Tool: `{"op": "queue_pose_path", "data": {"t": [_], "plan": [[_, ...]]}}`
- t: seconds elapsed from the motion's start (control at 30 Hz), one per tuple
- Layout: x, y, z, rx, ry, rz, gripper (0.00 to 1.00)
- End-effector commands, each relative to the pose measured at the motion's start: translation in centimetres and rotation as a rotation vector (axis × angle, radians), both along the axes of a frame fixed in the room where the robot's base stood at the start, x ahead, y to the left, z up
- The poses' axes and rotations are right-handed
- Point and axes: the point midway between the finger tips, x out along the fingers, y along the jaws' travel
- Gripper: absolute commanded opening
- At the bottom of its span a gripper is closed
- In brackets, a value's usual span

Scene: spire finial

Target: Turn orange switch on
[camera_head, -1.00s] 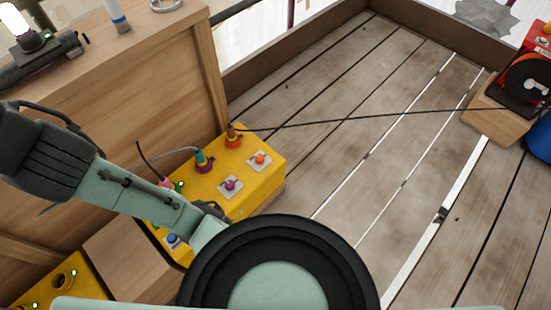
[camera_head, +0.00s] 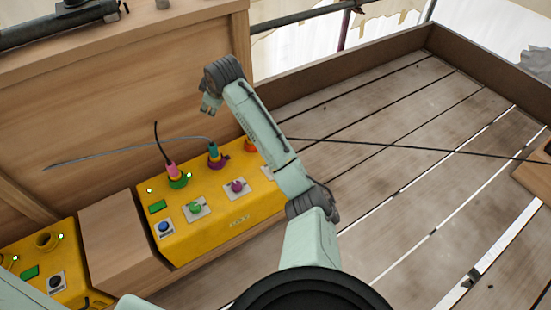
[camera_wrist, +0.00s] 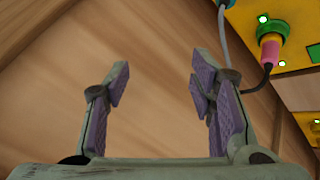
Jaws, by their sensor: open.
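The yellow control box (camera_head: 215,222) stands against the wooden wall in the head view. It carries a green switch (camera_head: 195,207) and a purple switch (camera_head: 237,187) on pale plates. At its right end a pale plate (camera_head: 267,173) shows beside my arm; the orange switch's knob there is hidden behind the arm. An orange socket (camera_head: 249,145) is partly covered too. My gripper (camera_wrist: 160,88) is open and empty in the wrist view, facing the bare wooden wall. In the head view it is small (camera_head: 210,104), above and behind the box, apart from it.
A pink plug (camera_head: 171,170) and a teal plug (camera_head: 213,150) stand in the box's sockets with cables. A wooden block (camera_head: 115,235) and another yellow box (camera_head: 35,280) lie to the left.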

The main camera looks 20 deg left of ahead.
Motion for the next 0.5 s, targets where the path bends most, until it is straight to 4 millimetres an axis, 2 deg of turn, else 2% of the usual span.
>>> {"op": "queue_pose_path", "data": {"t": [0.03, 0.1, 0.2, 0.33, 0.4, 0.5], "plan": [[1.4, -3.8, -4.5, -0.109, 0.064, -0.029, 0.50], [2.1, -8.5, -8.6, -0.246, 0.159, -0.047, 0.50], [2.2, -14.1, -12.6, -0.388, 0.278, -0.065, 0.50], [1.9, -18.3, -14.9, -0.486, 0.374, -0.073, 0.50], [1.7, -19.2, -15.4, -0.506, 0.395, -0.072, 0.50], [1.7, -19.4, -16.4, -0.513, 0.403, -0.072, 0.50]]}}
